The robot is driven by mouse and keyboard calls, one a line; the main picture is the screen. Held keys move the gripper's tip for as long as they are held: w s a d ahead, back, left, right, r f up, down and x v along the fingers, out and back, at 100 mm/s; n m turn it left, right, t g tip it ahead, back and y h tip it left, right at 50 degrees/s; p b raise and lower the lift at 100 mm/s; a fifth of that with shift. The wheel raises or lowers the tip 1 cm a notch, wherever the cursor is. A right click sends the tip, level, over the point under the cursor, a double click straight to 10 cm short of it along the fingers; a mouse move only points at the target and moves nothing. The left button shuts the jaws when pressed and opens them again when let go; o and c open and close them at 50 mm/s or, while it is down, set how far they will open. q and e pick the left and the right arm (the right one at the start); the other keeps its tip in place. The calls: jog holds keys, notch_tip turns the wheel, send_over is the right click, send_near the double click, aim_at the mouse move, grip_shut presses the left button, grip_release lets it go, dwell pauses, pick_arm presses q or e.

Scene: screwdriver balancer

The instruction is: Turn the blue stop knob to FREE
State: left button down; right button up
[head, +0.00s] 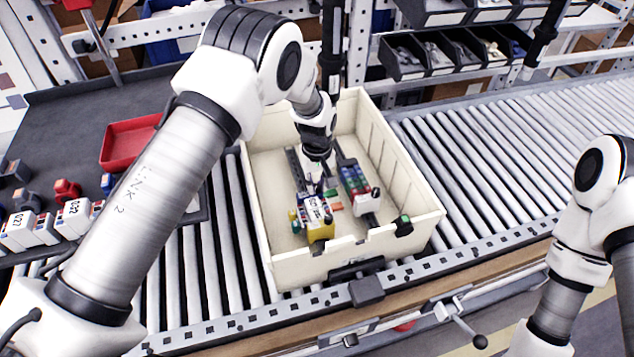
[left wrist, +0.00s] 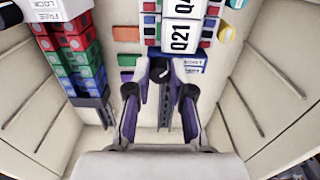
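A dark knob (left wrist: 160,70) with a pale pointer mark shows in the left wrist view, beside a blue block end (left wrist: 180,51) with a white label. The label has small blue lettering, too small to read surely; I cannot tell which word the mark points at. My left gripper (left wrist: 160,88) points down inside the cream tote, its fingers apart with the knob between their tips. I cannot tell whether they touch it. In the head view the left gripper (head: 317,180) hides the knob. The right gripper is outside the view.
The cream tote (head: 262,225) stands on the roller conveyor (head: 470,150), its walls close around my left wrist. A block row with red, blue and green parts (head: 355,183) and a yellow-ended block (head: 322,232) lie inside. A red tray (head: 125,143) is at left.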

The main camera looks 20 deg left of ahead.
pick_arm(q)
jog(key=shift+m, duration=0.3)
jog(key=m, duration=0.8)
jog(key=shift+m, duration=0.4)
jog(key=m, duration=0.4)
jog(key=shift+m, duration=2.2)
jog(key=c, duration=1)
grip_release()
